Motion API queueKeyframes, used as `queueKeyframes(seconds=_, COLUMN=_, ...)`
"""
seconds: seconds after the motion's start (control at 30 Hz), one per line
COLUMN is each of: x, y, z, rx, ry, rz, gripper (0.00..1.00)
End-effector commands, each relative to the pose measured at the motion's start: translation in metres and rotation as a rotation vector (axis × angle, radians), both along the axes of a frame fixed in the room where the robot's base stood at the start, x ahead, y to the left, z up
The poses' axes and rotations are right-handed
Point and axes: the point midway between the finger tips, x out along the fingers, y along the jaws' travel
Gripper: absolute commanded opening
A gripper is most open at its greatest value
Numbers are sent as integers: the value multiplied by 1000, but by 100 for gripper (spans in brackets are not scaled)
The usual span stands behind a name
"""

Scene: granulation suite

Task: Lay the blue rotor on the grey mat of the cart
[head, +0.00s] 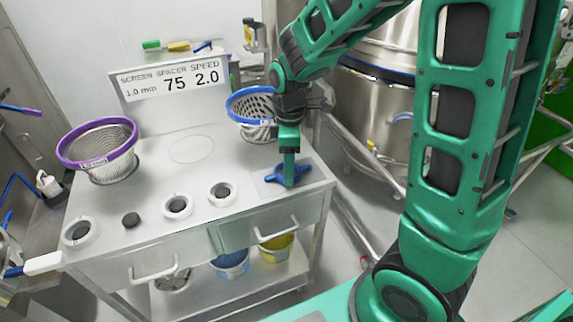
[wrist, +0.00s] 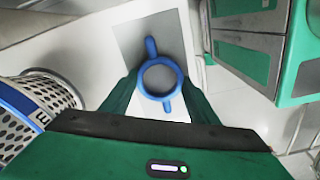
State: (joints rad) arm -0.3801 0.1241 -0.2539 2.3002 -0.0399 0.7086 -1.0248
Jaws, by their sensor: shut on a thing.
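The blue rotor (head: 275,178) is a ring with arms sticking out. My gripper (head: 289,182) points down and is shut on it. In the wrist view the rotor (wrist: 151,48) sits between the two green fingers of my gripper (wrist: 160,78), with one arm toward the top and one toward the bottom. The grey mat (head: 265,188) lies at the right end of the cart top (head: 150,205), under the rotor. The mat (wrist: 132,38) also shows behind the rotor in the wrist view. I cannot tell whether the rotor touches the mat or hangs just above it.
A blue-rimmed screen basket (head: 235,104) stands behind the mat, left of my gripper. A purple-rimmed basket (head: 70,150) stands at the cart's left. Several round holders, including one white ring (head: 211,198), line the front. A steel vessel (head: 365,120) is close on the right.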

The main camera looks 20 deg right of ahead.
Motion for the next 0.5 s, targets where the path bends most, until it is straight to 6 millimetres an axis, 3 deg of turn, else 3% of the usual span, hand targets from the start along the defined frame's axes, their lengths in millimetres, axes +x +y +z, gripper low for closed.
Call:
queueKeyframes(seconds=0.07, x=0, y=0, z=0, rx=0, ry=-1, rz=0, gripper=23)
queueKeyframes(seconds=0.1, x=0, y=0, z=0, rx=0, ry=-1, rz=0, gripper=64)
queueKeyframes(seconds=0.17, x=0, y=0, z=0, rx=0, ry=-1, rz=0, gripper=76)
queueKeyframes(seconds=0.5, x=0, y=0, z=2, rx=1, ry=-1, rz=0, gripper=76)
